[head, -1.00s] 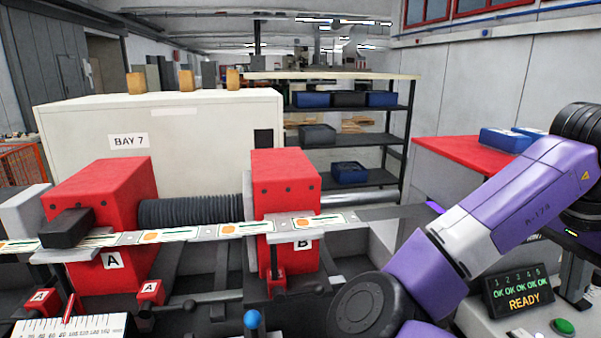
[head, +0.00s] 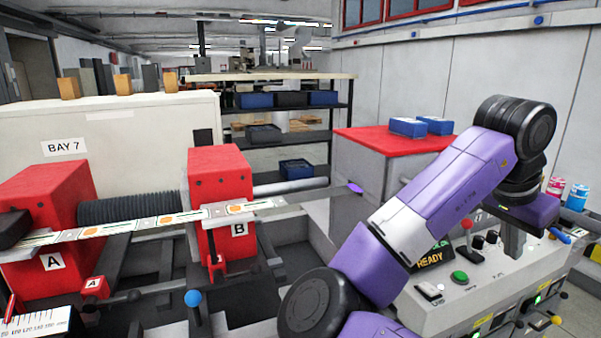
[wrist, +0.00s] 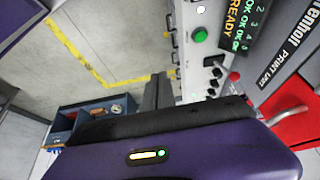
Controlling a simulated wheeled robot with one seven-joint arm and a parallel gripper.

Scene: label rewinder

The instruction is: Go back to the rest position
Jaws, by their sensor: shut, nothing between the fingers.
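My purple arm crosses the right half of the head view, bent up and over. My gripper (head: 513,250) points down at the far right, above the control panel (head: 455,300), partly blending with the panel behind it. In the wrist view its dark fingers (wrist: 158,92) are together with nothing between them. The label web (head: 160,222) runs across red block A (head: 45,205) and red block B (head: 215,180), well left of my gripper.
The panel carries a READY display (head: 432,258), a green button (head: 459,278) and a red-knobbed lever (head: 467,228). A red-topped cabinet (head: 375,140) with blue boxes stands behind my arm. Pink and blue cans (head: 576,197) are at right. In the wrist view, open floor (wrist: 110,45) shows.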

